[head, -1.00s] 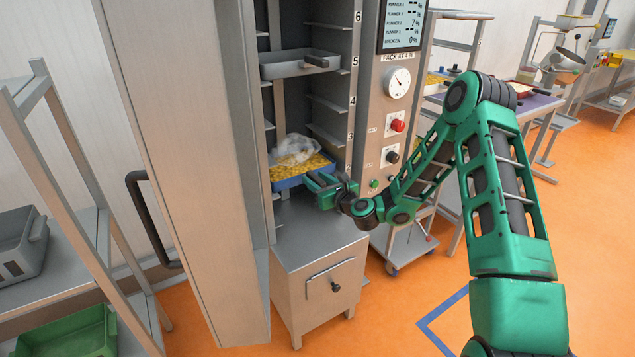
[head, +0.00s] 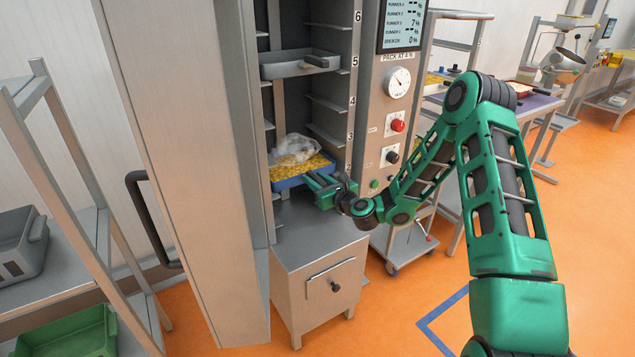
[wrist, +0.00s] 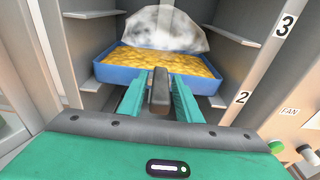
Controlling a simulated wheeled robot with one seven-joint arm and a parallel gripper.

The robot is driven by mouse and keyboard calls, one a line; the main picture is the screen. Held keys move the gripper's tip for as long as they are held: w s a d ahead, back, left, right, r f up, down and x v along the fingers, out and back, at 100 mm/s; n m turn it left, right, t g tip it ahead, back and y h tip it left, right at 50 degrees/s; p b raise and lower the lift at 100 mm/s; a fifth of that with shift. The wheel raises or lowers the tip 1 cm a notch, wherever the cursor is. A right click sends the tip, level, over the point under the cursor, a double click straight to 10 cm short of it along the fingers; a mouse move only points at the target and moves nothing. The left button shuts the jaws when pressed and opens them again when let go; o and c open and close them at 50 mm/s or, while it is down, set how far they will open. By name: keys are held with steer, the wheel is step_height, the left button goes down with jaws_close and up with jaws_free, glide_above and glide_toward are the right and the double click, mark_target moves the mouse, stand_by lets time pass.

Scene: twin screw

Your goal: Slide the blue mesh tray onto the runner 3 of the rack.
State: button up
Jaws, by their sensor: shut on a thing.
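The blue tray (head: 290,183) holds a yellow layer of small pieces, and a clear plastic bag (head: 298,147) lies at its back. It is partly inside the open rack, near label 2 and below label 3. In the wrist view the tray (wrist: 112,74) looks roughly level, between the upper ledges (wrist: 238,37) beside label 3 and the lower ledges beside label 2. I cannot tell whether its sides touch a ledge. My gripper (wrist: 160,95) is shut on the tray's dark front handle (wrist: 159,88), reaching in from the front right.
A grey tray (head: 285,71) sits higher in the rack near label 5. The rack's open door (head: 185,170) stands to the left, and the control panel (head: 395,130) is to the right. A steel cabinet (head: 320,270) stands below the tray.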

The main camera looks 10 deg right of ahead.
steer(key=shift+o, duration=0.7)
jaws_close()
steer(key=shift+s+r, duration=0.1)
steer(key=shift+r, duration=0.55)
